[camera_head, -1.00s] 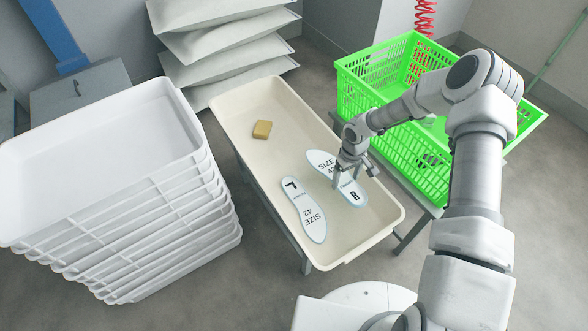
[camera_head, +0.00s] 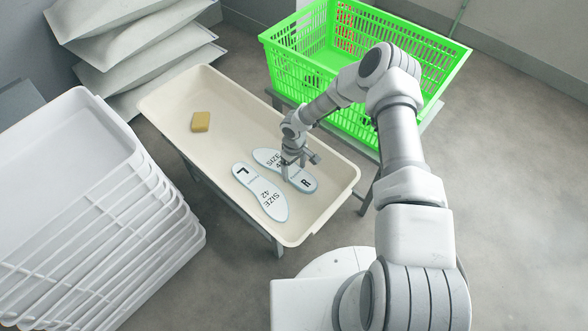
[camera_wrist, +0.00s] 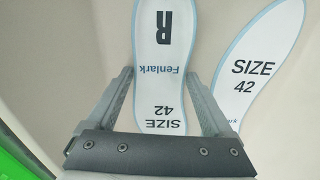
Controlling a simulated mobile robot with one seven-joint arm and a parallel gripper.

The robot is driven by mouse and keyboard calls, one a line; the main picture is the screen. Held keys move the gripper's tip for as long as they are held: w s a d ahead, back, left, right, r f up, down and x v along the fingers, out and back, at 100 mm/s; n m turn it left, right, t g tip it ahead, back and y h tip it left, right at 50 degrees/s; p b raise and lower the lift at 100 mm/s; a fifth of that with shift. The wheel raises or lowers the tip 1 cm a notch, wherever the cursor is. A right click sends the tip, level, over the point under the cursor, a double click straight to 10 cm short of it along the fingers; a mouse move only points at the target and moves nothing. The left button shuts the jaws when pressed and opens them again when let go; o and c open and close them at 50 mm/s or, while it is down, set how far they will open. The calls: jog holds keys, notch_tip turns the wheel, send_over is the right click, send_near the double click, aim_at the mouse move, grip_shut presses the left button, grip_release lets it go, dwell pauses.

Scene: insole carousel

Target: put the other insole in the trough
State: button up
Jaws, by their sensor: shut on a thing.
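The cream trough (camera_head: 235,110) stands in the middle of the head view. The right insole (camera_head: 306,183), white with a black R and pale blue edge, is in or just over its near end. My gripper (camera_head: 290,170) is shut on it, one finger along each long side; the wrist view shows the insole (camera_wrist: 160,50) between the fingers (camera_wrist: 166,75). Whether it touches the trough floor I cannot tell. The left insole (camera_head: 262,192), marked L and SIZE 42, lies on the trough floor close beside it, and to the right in the wrist view (camera_wrist: 262,60).
A yellow block (camera_head: 200,122) lies in the trough's far part. A bright green crate (camera_head: 300,65) stands behind and right of the trough. The trough's middle is clear.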

jog(key=shift+f, duration=0.1)
jog(key=shift+f+b, duration=0.15)
jog(key=shift+b, duration=0.15)
jog(key=o, duration=1.1)
